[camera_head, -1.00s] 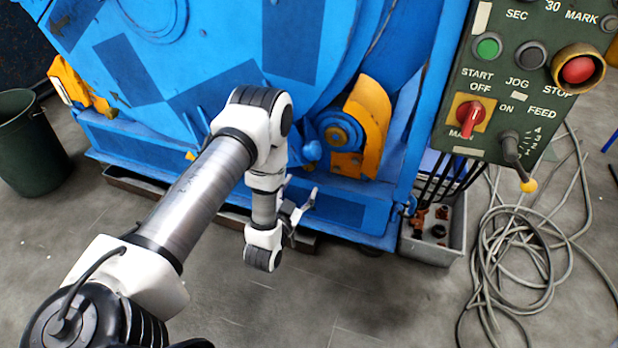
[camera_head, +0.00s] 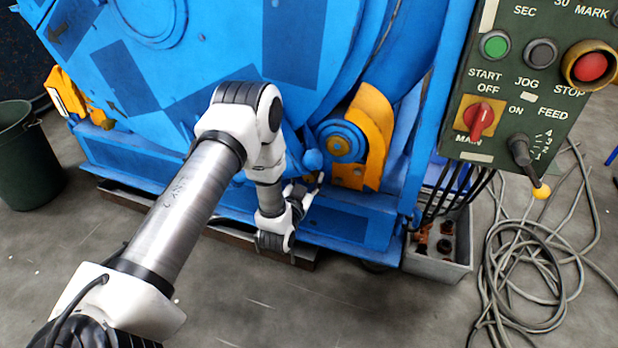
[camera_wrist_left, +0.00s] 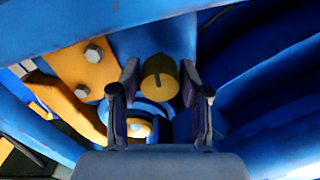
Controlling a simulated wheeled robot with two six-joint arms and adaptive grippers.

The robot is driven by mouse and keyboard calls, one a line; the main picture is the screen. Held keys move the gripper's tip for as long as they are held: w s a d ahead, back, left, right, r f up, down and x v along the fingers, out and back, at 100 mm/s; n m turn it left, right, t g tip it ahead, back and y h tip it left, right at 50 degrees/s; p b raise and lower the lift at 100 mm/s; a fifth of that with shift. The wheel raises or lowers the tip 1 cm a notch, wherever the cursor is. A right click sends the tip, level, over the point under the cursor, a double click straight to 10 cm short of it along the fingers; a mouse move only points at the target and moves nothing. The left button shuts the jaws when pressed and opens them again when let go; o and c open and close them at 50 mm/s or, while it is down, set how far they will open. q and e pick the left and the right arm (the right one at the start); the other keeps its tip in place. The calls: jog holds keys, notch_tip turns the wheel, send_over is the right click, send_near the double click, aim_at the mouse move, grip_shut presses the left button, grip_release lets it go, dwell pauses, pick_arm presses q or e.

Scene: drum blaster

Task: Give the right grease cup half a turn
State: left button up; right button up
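The cup is not clearly visible there. My right gripper is not in view.
The blue machine (camera_head: 310,50) fills the back. A control panel (camera_head: 505,105) with a red stop button (camera_head: 590,67) hangs at right. A grey bin (camera_head: 440,262) and coiled cables (camera_head: 525,270) lie below it. A green bucket (camera_head: 30,165) stands at left. Front floor is clear.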

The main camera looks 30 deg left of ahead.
pick_arm(q)
jog(key=c, duration=0.5)
jog(key=shift+o, duration=0.3)
jog(key=shift+r+m+p, duration=0.3)
jog(key=shift+p, duration=0.45)
jog(key=shift+m+p, duration=0.3)
jog(key=shift+p, duration=0.1)
jog(key=shift+f, duration=0.3)
jog(key=o, duration=1.1)
jog(key=v, duration=0.7)
jog(key=shift+s, duration=0.25)
